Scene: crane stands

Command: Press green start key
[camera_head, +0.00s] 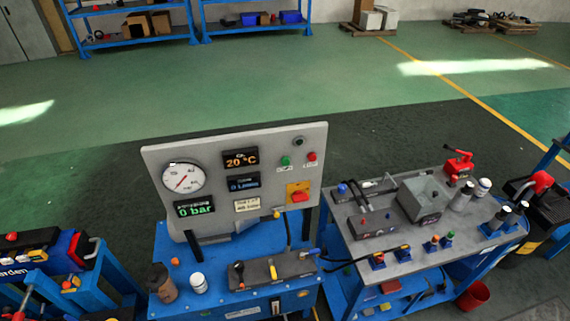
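The green key (285,161) is a small round button on the upper right of a grey upright panel (215,150). A red button (312,157) sits just to its right, and a dark round knob (298,141) is above them. Small labels below the buttons are too small to read. Nothing covers the green key. Neither of my grippers shows in the head view.
The panel carries a dial gauge (184,178), displays reading "20 °C" and "0 bar", and a red switch on yellow (299,194). It stands on a blue bench (177,246). A tool-covered grey table (340,249) is at right. Open floor lies behind.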

